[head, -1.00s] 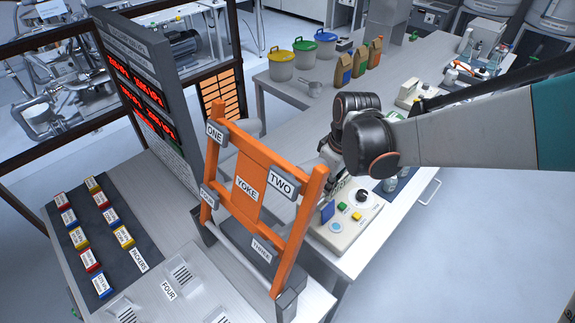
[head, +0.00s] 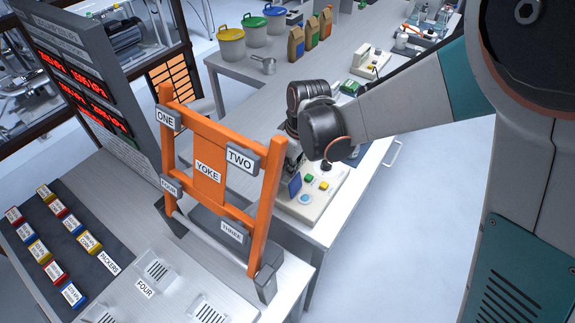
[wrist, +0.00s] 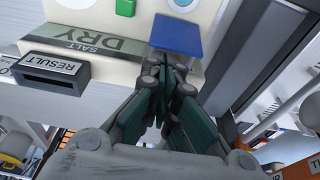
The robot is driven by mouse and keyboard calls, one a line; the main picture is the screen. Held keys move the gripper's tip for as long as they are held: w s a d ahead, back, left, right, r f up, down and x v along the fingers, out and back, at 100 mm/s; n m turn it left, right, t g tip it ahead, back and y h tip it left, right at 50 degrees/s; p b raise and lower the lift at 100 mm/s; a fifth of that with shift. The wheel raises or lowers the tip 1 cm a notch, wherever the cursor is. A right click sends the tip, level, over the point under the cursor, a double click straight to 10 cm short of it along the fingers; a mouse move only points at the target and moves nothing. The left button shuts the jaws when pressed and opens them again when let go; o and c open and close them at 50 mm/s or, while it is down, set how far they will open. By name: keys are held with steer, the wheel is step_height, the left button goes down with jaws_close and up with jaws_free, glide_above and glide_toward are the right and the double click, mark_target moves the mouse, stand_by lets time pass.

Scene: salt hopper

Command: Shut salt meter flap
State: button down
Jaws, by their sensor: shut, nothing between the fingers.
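The salt meter (head: 322,196) is a pale box on the bench, with a green button, a yellow button, a dark knob and a light-blue round spot. Its blue flap (head: 294,186) stands raised beside the round spot. In the head view my wrist hides most of the gripper.
An orange yoke frame (head: 208,172) with label blocks stands left of the meter. A dark slot block labelled RESULT (wrist: 50,70) is beside the meter's display. Buckets (head: 231,48) and bags (head: 296,42) stand farther back. The bench between them and the meter is mostly clear.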

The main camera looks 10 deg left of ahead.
mark_target(297, 178)
steer(key=shift+s+d+r+y+b, duration=0.15)
steer(key=shift+d+y+b, duration=0.15)
steer(key=shift+d+y, duration=0.25)
steer(key=shift+s+d+t+y+b, duration=0.2)
steer(key=shift+d+t+y+b, duration=0.35)
steer(key=shift+y, duration=0.1)
steer(key=d+y+b, duration=0.1)
steer(key=s+d+t+y+b, duration=0.1)
steer(key=y+b, duration=0.1)
steer(key=d+t+y+b, duration=0.1)
steer(key=b, duration=0.1)
steer(key=shift+s+d+f+y, duration=0.25)
steer(key=shift+s+d+y, duration=0.05)
steer(key=shift+d, duration=0.05)
steer(key=shift+s+d+f+b, duration=0.3)
steer(key=shift+d+b, duration=0.15)
steer(key=shift+d, duration=0.1)
steer(key=shift+s+d+f+b, duration=0.2)
steer(key=shift+d+f+b, duration=0.05)
steer(key=shift+d+b, duration=0.25)
steer(key=shift+s+d+f+b, duration=0.2)
steer(key=shift+d+f+b, duration=0.3)
steer(key=shift+f, duration=0.05)
steer(key=shift+s+d+f+b, duration=0.2)
steer(key=shift+d+f+b, duration=0.3)
steer(key=shift+d+r, duration=0.1)
steer(key=shift+d, duration=0.05)
steer(key=shift+s+d+r+p, duration=0.25)
steer(key=shift+d+p, duration=0.05)
steer(key=shift+d, duration=0.25)
